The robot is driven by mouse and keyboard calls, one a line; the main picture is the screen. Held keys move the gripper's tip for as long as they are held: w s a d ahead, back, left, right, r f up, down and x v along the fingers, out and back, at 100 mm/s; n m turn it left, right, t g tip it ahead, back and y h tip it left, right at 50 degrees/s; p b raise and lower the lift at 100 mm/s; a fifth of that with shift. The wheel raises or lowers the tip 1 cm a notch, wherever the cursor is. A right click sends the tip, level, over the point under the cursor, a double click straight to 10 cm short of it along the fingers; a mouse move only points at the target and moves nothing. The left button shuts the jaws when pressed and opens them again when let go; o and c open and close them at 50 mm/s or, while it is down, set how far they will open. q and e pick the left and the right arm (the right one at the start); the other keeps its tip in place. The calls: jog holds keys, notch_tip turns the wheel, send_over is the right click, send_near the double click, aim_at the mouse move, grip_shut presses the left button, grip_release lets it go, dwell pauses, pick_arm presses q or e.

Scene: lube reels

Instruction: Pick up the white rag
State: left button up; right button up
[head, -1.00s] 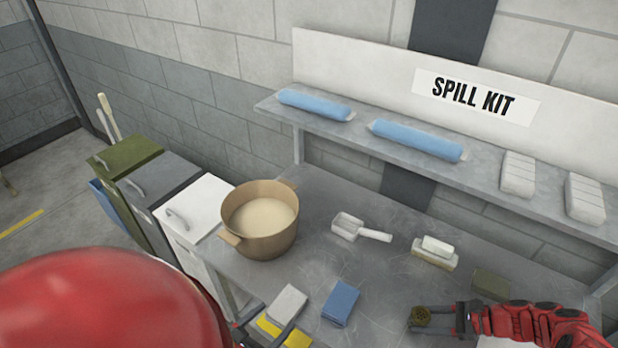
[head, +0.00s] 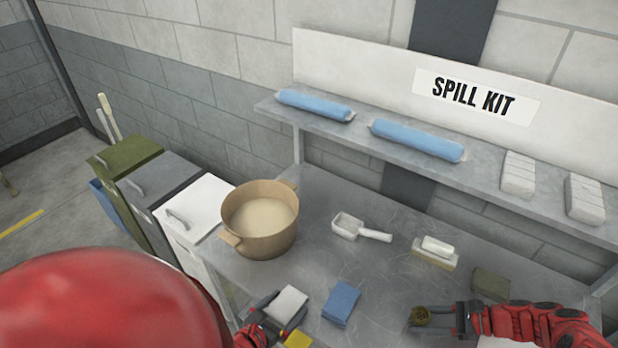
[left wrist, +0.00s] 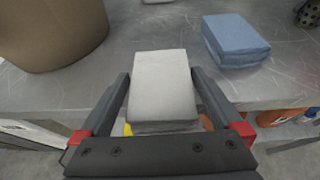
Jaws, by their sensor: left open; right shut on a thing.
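My left gripper (head: 287,309) is open, with a finger on each side of the rag. In the left wrist view, narrow gaps show beside the rag. My right gripper (head: 428,318) is at the bench's right front, shut on a small round brass-coloured thing (head: 420,316).
A blue rag (head: 341,303) lies just right of the white one. A tan pot (head: 260,228) stands behind to the left. A white scoop (head: 358,228), a brush (head: 436,250) and an olive block (head: 491,283) lie farther back. Lidded bins (head: 195,208) stand left.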

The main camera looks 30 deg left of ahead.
aim_at(284, 305)
pick_arm(q)
jog(key=shift+w, duration=0.15)
jog(key=shift+c, duration=0.2)
jog(key=c, duration=1.3)
jog(key=shift+o, duration=0.2)
notch_tip(284, 305, up, 3)
jog(key=shift+a, duration=0.1)
jog(key=shift+s+r, duration=0.2)
jog(key=shift+s, duration=0.15)
jog(key=s, duration=1.7)
jog(key=shift+s+d, duration=0.2)
jog(key=shift+d, duration=0.15)
